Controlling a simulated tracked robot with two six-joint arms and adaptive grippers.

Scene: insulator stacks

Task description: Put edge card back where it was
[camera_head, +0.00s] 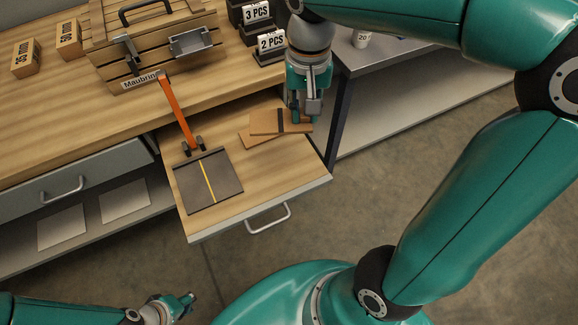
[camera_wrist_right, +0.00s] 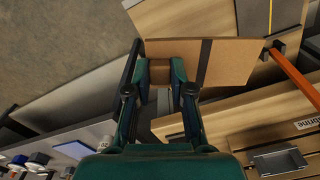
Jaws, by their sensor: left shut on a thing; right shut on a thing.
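The edge card (camera_head: 268,121) appears to be the brown card with a dark stripe. It is over the right rear of the open drawer, overlapping another brown card (camera_head: 252,139). My right gripper (camera_head: 303,115) is shut on its right end. In the right wrist view, the fingers (camera_wrist_right: 160,75) close on the card's end (camera_wrist_right: 228,62), with the stripe clear of them. I cannot tell whether the held card touches what is under it. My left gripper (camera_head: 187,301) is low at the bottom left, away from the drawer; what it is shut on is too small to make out.
A dark cutting board (camera_head: 225,180) with a yellow line and a raised orange arm (camera_head: 177,112) lies in the open drawer (camera_head: 262,212). A wooden crate (camera_head: 150,50) and black holders (camera_head: 270,48) stand on the bench. A dark table leg (camera_head: 340,118) is close to the right.

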